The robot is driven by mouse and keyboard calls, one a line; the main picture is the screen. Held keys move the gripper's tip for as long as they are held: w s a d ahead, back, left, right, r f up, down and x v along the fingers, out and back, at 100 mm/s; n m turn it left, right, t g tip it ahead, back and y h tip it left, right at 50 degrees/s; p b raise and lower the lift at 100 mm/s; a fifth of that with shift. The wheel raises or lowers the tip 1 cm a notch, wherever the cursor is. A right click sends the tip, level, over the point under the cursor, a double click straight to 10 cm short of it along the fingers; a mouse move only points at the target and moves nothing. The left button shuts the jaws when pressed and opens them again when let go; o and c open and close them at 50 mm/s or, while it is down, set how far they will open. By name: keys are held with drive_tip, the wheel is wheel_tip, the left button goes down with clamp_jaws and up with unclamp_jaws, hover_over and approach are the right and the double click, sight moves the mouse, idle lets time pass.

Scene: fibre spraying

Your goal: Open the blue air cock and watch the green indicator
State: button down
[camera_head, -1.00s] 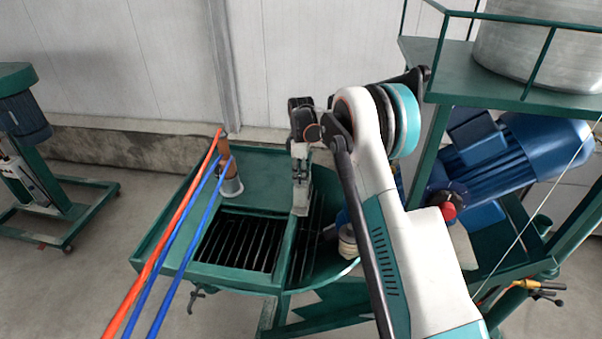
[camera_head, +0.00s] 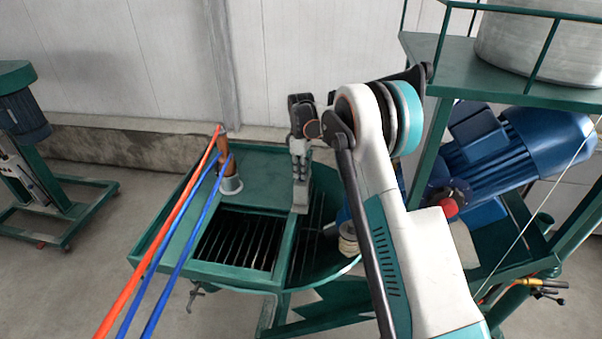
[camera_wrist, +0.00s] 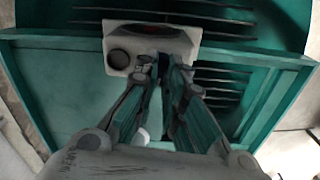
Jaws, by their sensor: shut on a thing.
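A pale grey box (camera_wrist: 150,40) with a round dark disc (camera_wrist: 119,59) on its left side shows in the wrist view. It also shows in the head view as a narrow grey block (camera_head: 301,198) beside the grating. My gripper (camera_wrist: 163,68) is at the box's near edge, its fingers close together on a small dark part between the tips. The fingers hide most of that part, and I cannot make out a blue colour on it. In the head view my gripper (camera_head: 301,178) points down onto the block. No lit green indicator can be made out.
The green machine table (camera_head: 163,213) has a dark slotted grating (camera_head: 238,241). Orange (camera_head: 160,240) and blue (camera_head: 187,260) hoses run across its left side. A large blue motor (camera_head: 530,140) and green frame stand right of my arm. Open floor lies at left.

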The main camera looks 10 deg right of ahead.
drive_tip(key=m+b, duration=0.2)
drive_tip(key=m, duration=0.1)
drive_tip(key=shift+w+d+f, duration=0.1)
drive_tip(key=m+b, duration=0.3)
drive_tip(key=m, duration=0.2)
drive_tip(key=m+b, duration=0.1)
drive_tip(key=m, duration=0.3)
drive_tip(key=shift+d, duration=0.1)
drive_tip(key=shift+d+m+b, duration=0.1)
drive_tip(key=shift+m+b, duration=0.55)
drive_tip(key=shift+m, duration=1.45)
drive_tip(key=shift+r, duration=0.2)
drive_tip(key=c, duration=1.7)
unclamp_jaws()
